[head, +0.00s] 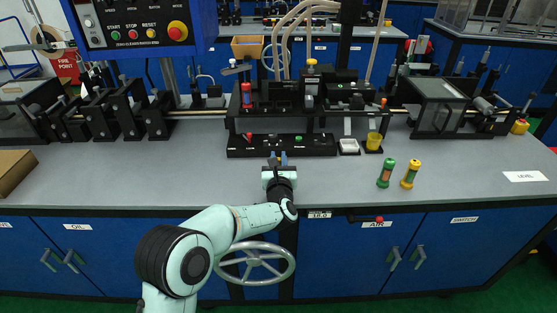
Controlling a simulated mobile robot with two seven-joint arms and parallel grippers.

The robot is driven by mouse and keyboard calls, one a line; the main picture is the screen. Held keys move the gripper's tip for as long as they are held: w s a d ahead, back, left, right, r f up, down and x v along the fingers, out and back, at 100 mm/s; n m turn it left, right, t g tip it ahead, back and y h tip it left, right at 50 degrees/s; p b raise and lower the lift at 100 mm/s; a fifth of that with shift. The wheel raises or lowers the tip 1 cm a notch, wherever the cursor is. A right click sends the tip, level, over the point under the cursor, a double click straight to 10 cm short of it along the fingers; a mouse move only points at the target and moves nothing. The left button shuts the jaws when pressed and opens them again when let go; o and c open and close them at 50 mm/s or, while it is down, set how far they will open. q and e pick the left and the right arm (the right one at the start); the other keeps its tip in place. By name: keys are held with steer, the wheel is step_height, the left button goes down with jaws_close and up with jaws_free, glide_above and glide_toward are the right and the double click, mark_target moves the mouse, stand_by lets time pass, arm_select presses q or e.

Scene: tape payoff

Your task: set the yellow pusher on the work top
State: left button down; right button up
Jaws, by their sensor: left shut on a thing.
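My left gripper (279,158) is over the front of the grey work top (220,172), pointing away from me toward the black machine base. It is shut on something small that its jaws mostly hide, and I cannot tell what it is. A yellow-ended upright piece (410,173), perhaps the yellow pusher, stands on the work top to the right, apart from my gripper. A similar green-ended piece (386,173) stands just to its left. My right gripper is not in view.
The black machine base (281,146) with small knobs lies just beyond my left gripper. A yellow cup (374,141) and a white pad (349,146) are to its right. A cardboard box (14,171) is at the left edge. The front strip of work top is mostly clear.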

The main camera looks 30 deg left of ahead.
arm_select(q)
steer(key=shift+f, duration=0.1)
steer(key=c, duration=1)
jaws_free()
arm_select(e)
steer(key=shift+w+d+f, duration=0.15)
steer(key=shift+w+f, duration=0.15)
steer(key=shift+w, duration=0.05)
arm_select(q)
steer(key=shift+r, duration=0.2)
steer(key=b+v, duration=0.1)
steer(key=v, duration=1.1)
steer(key=shift+f, duration=0.1)
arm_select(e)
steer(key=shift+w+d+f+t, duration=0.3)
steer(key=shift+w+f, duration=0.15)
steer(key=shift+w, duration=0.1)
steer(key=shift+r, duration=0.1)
